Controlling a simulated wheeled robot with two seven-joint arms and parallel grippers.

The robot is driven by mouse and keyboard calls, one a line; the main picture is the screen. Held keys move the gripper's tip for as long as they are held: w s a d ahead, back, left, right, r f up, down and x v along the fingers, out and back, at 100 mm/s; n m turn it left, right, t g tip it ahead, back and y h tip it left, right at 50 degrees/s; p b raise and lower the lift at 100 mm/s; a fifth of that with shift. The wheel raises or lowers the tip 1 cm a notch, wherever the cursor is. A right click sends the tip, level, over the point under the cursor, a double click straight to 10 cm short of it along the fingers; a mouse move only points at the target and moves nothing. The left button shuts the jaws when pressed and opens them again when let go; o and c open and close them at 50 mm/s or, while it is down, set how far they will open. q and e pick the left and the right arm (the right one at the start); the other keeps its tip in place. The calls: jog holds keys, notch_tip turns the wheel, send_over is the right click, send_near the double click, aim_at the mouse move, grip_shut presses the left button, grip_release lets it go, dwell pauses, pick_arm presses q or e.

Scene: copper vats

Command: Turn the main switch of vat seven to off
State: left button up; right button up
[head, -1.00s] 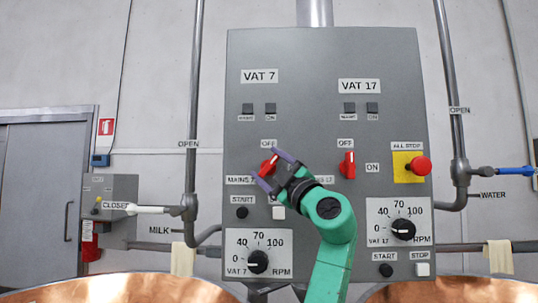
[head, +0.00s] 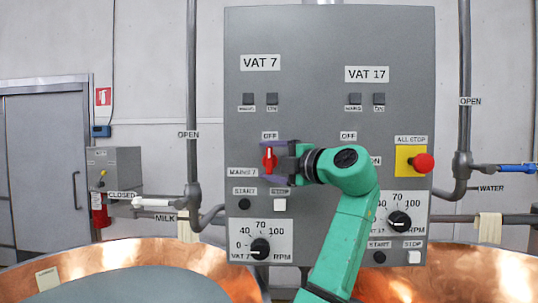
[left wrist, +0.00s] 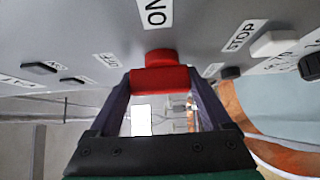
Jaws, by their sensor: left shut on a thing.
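The red main switch of vat seven (head: 268,160) is on the grey panel (head: 310,40), under an OFF label (head: 270,135). Its handle stands upright, in line with OFF. My left gripper (head: 271,163) is shut on the handle, one finger above it and one below. In the left wrist view the red switch (left wrist: 160,80) sits between the two dark fingers, with an ON label (left wrist: 155,12) beyond it. The switch's ON label is hidden behind my gripper in the head view. My right gripper is not in view.
Vat 17's switch is hidden behind my left arm. A red all-stop button (head: 423,163) is at the panel's right. Start (head: 244,204) and stop (head: 280,205) buttons and a speed dial (head: 260,248) lie below the switch. Copper vats (head: 125,252) stand in front.

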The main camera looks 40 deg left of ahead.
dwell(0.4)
pick_arm(q)
jog(key=o, duration=1.2)
jog(key=shift+c, duration=0.2)
jog(key=shift+d+f, duration=0.1)
jog(key=shift+d, duration=0.1)
jog(key=s+d+b, duration=0.2)
jog(key=d+b, duration=0.2)
jog(key=d, duration=1)
jog(key=shift+w+a, duration=0.1)
